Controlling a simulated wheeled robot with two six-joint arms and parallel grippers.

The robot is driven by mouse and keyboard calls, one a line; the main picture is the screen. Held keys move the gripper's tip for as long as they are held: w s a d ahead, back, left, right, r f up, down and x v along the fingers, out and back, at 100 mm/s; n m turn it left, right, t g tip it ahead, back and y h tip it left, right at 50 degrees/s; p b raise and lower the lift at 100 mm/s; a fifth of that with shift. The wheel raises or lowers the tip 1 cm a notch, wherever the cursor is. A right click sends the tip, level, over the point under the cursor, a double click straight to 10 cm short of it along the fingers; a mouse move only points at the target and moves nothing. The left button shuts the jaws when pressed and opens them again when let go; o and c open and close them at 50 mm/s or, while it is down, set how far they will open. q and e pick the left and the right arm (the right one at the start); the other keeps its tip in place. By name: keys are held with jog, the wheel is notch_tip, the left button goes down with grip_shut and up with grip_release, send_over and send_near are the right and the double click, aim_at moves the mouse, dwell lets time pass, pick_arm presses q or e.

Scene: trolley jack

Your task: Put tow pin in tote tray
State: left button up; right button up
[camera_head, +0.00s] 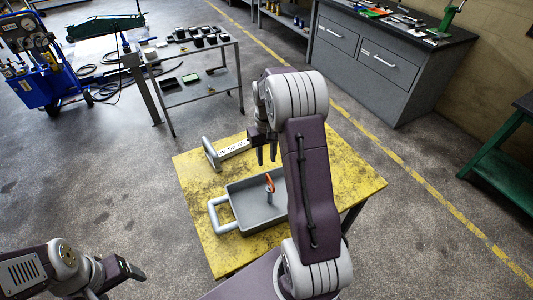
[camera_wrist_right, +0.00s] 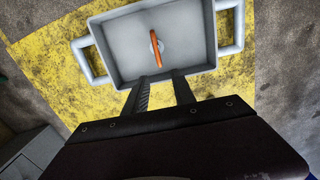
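The tray rests on the yellow table; one pale side handle shows in the head view. In the right wrist view, the pin (camera_wrist_right: 155,48) is near the tray's middle, and both handles of the tray (camera_wrist_right: 110,50) show. My right gripper (camera_head: 267,158) is open and empty, pointing down above the tray's far edge, apart from the pin. It also shows in the right wrist view (camera_wrist_right: 160,80). My left gripper (camera_head: 122,271) is at the lower left, its fingers unclear.
The worn yellow table (camera_head: 195,172) has clear room around the tray. A pale bracket-like object (camera_head: 227,150) lies at its back left. A grey trolley (camera_head: 215,82) with small boxes and a grey drawer bench (camera_head: 375,65) stand farther back. A green-framed bench (camera_head: 500,165) is at right.

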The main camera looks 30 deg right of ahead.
jog(key=s+a+n+t, duration=0.1)
jog(key=s+a+n, duration=0.1)
jog(key=s+a, duration=1.1)
jog(key=shift+s+a+t, duration=0.4)
jog(key=shift+a, duration=0.85)
jog(key=shift+s, duration=0.1)
